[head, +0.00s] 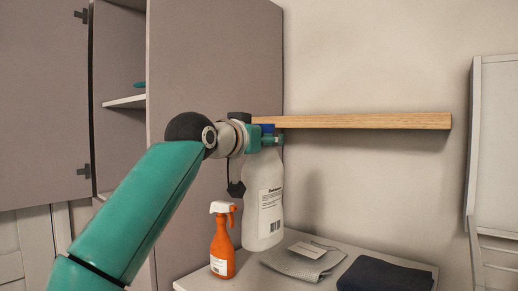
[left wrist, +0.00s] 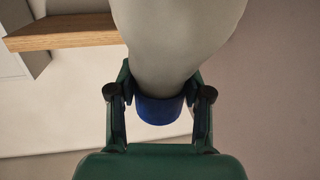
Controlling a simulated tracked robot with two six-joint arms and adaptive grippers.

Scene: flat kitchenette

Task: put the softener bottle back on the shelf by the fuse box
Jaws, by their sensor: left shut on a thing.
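The softener bottle (head: 264,200) is white with a printed label and a blue cap (head: 267,129). It hangs upright in the head view, in front of the wall and below the shelf's left part. My left gripper (head: 265,141) is shut on it at the neck, just under the cap. In the left wrist view the bottle's pale body (left wrist: 180,40) and blue cap (left wrist: 159,108) show between the two fingers (left wrist: 159,95). The wooden shelf (head: 365,121) is on the wall, its top bare where visible; it also shows in the left wrist view (left wrist: 65,32). My right gripper is not in view.
An orange spray bottle (head: 222,245) stands on a light counter (head: 195,283) below. A grey cloth (head: 300,262) and a dark folded cloth (head: 385,274) lie to its right. A tall cabinet (head: 195,110) stands close on the left. A grey panel (head: 497,150) is at the right.

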